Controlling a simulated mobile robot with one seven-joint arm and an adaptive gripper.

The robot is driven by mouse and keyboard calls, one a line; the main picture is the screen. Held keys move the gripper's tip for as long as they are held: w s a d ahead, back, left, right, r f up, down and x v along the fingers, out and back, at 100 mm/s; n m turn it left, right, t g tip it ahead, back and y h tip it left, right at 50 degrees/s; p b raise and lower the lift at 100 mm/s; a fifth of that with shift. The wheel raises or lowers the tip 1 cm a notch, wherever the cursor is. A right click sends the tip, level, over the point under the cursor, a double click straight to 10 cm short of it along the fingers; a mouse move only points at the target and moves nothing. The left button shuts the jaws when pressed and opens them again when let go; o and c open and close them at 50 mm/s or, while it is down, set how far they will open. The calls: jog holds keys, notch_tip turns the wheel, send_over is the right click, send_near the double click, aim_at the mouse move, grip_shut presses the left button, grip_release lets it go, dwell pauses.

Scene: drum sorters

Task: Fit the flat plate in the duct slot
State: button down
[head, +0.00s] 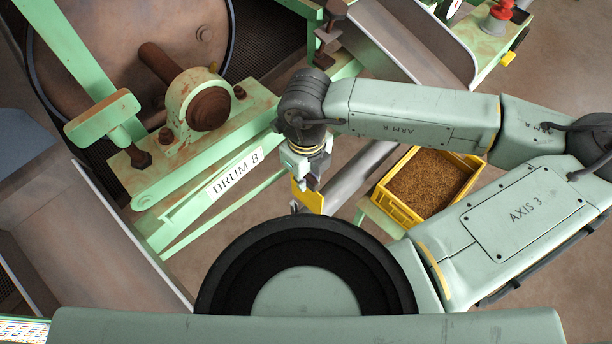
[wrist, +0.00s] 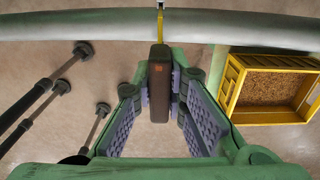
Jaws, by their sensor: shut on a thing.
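My gripper (head: 308,179) is shut on the flat plate (head: 310,199), which shows yellow below the fingers in the head view. In the wrist view, my gripper (wrist: 160,92) pinches a brown block-like grip (wrist: 160,80) between its pads. A thin yellow strip (wrist: 160,22), apparently the plate edge-on, runs beyond it across the grey duct (wrist: 80,25). The duct is the slanting grey pipe (head: 358,176) just right of the plate in the head view. I cannot make out the slot, or tell whether the plate touches the duct or is in it.
A yellow crate of brown grains (head: 395,212) stands right of the duct; it also shows in the wrist view (wrist: 231,88). The green drum frame (head: 195,185) marked DRUM 8 stands close on the left. Several dark posts (wrist: 30,100) show at the left in the wrist view.

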jog(key=shift+f, duration=0.2)
notch_tip(320, 180, down, 6)
jog(key=b, duration=0.7)
jog(key=shift+r, duration=0.25)
jog(key=shift+b, duration=1.45)
dwell(1.0)
